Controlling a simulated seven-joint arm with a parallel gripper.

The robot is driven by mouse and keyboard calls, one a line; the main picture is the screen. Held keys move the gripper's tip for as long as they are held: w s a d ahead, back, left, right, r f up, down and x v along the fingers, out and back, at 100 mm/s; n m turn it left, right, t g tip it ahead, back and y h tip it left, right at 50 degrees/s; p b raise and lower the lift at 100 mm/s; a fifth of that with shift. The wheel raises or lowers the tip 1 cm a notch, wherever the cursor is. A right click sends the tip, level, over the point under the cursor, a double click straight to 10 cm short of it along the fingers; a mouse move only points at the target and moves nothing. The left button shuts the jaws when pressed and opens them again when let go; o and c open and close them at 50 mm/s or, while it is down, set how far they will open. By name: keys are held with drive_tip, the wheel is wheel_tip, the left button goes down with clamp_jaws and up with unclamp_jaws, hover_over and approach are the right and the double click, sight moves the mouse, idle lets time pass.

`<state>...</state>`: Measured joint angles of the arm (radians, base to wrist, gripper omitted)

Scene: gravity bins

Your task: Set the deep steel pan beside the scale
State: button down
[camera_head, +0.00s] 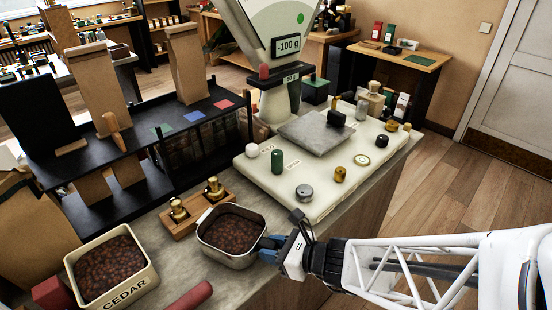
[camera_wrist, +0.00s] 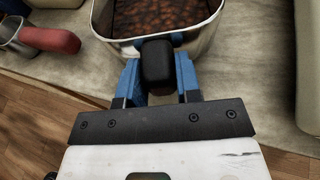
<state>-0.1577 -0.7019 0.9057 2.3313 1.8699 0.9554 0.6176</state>
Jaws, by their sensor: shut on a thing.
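The deep steel pan (camera_head: 231,235) is a rounded steel vessel filled with brown beans. It is upright over the counter, right of the CEDAR bin; I cannot tell whether it touches the counter. My gripper (camera_head: 268,250) comes from the right with its blue fingers at the pan's side. In the wrist view the blue fingers (camera_wrist: 158,80) are shut on the pan's black handle (camera_wrist: 157,65), and the pan's near wall (camera_wrist: 205,38) shows beyond. The scale (camera_head: 286,45) stands at the back with a display reading -100 g. A grey plate (camera_head: 316,132) lies in front of it.
A cream CEDAR bin (camera_head: 151,283) of beans stands left. Brass weights in a wooden block (camera_head: 186,212) sit just behind the pan. A white board (camera_head: 300,200) with several knobs and jars lies right. A black rack (camera_head: 150,131) with paper bags stands behind. A red-handled scoop (camera_wrist: 50,40) lies nearby.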

drive_tip(key=shift+f, duration=0.7)
idle(0.9)
drive_tip(key=c, duration=0.7)
unclamp_jaws()
drive_tip(key=shift+c, duration=0.2)
drive_tip(key=shift+s+d+r, duration=0.1)
drive_tip(key=shift+d, duration=0.1)
drive_tip(key=v, duration=0.7)
drive_tip(key=shift+d, duration=0.15)
idle(0.3)
